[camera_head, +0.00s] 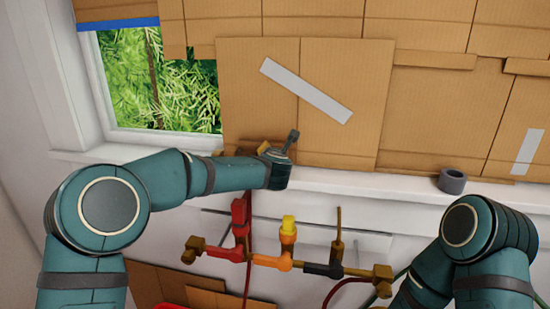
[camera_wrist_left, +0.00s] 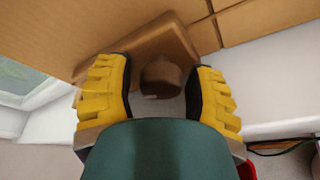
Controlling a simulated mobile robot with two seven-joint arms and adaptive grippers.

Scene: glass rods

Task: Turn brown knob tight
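The brown knob (camera_wrist_left: 160,75) is a round, stubby piece on a brown wooden plate (camera_wrist_left: 140,45) against the cardboard in the left wrist view. My left gripper (camera_wrist_left: 158,90) has its two yellow-padded fingers on either side of the knob, with narrow gaps showing between pads and knob. It looks open and holds nothing that I can see. In the head view the left wrist (camera_head: 278,168) is at the window sill, and it mostly hides the knob. My right arm (camera_head: 485,245) is at the lower right; its gripper is out of view.
Cardboard sheets (camera_head: 340,110) cover much of the window, with a grey tape strip (camera_head: 306,90). A dark tape roll (camera_head: 452,181) stands on the white sill (camera_head: 375,182). Below is a pipe assembly (camera_head: 270,261) with red, yellow and brown valves.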

